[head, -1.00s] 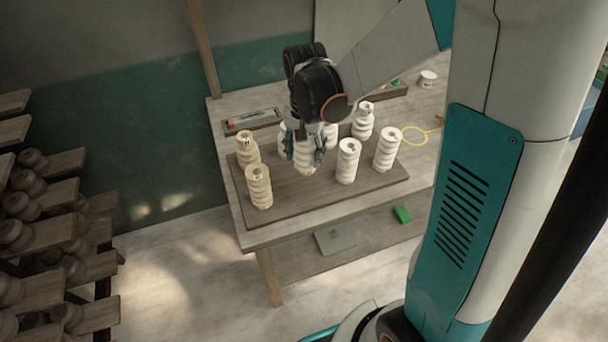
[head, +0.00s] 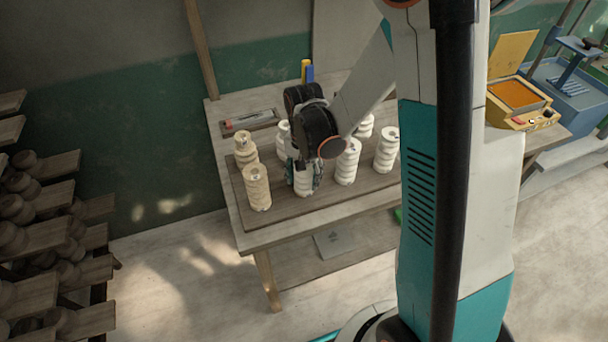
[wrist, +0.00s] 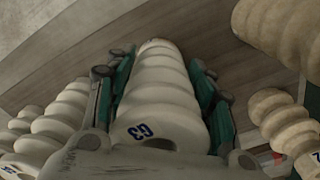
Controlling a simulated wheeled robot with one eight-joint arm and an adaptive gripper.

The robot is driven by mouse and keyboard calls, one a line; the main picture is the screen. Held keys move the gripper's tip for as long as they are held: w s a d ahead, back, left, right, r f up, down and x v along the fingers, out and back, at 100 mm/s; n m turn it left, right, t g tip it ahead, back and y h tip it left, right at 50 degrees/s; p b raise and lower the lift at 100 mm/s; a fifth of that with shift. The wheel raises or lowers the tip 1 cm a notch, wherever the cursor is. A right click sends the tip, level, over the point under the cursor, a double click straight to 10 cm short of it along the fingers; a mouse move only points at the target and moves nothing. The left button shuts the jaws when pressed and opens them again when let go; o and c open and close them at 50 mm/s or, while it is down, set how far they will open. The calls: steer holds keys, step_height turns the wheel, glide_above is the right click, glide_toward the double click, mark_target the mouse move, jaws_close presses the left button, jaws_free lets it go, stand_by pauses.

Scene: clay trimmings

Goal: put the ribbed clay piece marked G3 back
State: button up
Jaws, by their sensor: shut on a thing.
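The ribbed clay piece marked G3 (wrist: 165,95) is cream white, and its blue mark shows on its top face in the wrist view. My gripper (wrist: 162,66) is shut on it, with one teal and grey finger along each side. In the head view the held piece (head: 304,184) is upright over the front part of the dark board (head: 285,217), between neighbouring pieces. My gripper (head: 304,174) covers its upper part there. I cannot tell whether its foot touches the board.
A tan ribbed piece (head: 257,187) stands left of the held one, with another tan piece (head: 242,150) behind it. White ribbed pieces stand right (head: 347,160), farther right (head: 386,150) and behind (head: 283,135). A shallow tray (head: 250,122) lies at the table's back left.

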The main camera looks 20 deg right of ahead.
steer(key=shift+f, duration=0.1)
steer(key=o, duration=1.5)
steer(key=shift+o, duration=0.2)
step_height(320, 180, up, 12)
steer(key=r+p, duration=0.1)
steer(key=p, duration=0.2)
steer(key=s+r+n+t, duration=0.7)
steer(key=s+r, duration=0.5)
steer(key=s, duration=0.2)
steer(key=shift+s+r+n, duration=0.15)
steer(key=shift+s+n, duration=0.25)
